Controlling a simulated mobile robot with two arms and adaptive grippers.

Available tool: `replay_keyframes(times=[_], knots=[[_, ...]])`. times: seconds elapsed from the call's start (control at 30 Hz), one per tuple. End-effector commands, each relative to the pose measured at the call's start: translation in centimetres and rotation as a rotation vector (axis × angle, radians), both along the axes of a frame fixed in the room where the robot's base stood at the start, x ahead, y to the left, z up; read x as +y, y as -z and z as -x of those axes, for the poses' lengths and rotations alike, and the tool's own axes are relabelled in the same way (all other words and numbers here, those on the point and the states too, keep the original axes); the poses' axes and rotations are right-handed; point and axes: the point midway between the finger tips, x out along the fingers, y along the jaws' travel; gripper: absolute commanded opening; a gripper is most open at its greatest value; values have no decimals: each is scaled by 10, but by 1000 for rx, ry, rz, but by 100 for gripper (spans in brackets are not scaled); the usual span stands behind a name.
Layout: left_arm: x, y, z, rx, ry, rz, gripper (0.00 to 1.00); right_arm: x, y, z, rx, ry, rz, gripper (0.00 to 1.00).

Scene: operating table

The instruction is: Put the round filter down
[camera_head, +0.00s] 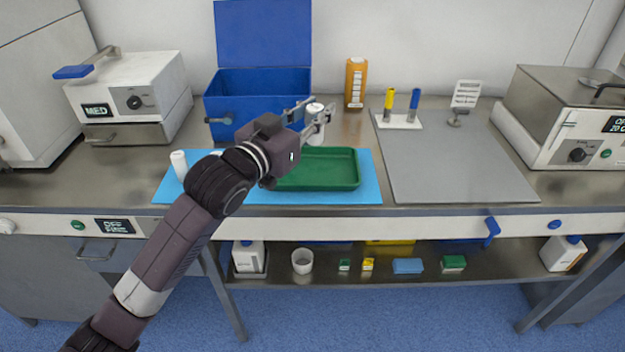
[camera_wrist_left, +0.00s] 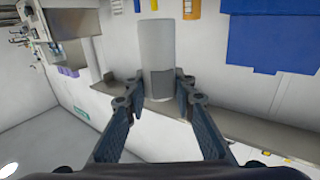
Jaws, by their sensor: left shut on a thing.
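My left gripper (camera_head: 318,124) is shut on a small white cylinder with a round top, which I take to be the round filter (camera_head: 315,107). It holds it in the air above the back edge of the green tray (camera_head: 318,183). In the left wrist view the filter (camera_wrist_left: 156,45) shows as a pale grey cylinder between the fingertips of the left gripper (camera_wrist_left: 158,98). The green tray looks empty where it shows; the arm hides its left end. It stands on a light blue mat (camera_head: 369,190). My right gripper is not in view.
A white cylinder (camera_head: 179,164) stands on the mat's left end. Behind are an open blue box (camera_head: 258,95) and an orange container (camera_head: 355,83). A rack (camera_head: 399,121) holds a yellow and a blue tube. The grey mat (camera_head: 450,165) is mostly clear. White-fronted devices stand at both sides.

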Motion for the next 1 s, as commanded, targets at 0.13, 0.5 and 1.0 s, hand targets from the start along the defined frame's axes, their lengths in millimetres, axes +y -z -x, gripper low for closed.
replay_keyframes(times=[0.13, 0.5, 1.0], knots=[[-3, -17, -28, -9, 23, -3, 0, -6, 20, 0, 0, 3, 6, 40], [5, -39, -57, 0, 19, 0, 0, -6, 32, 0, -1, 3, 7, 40], [5, 83, -56, 2, 19, 0, 0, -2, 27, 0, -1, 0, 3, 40]])
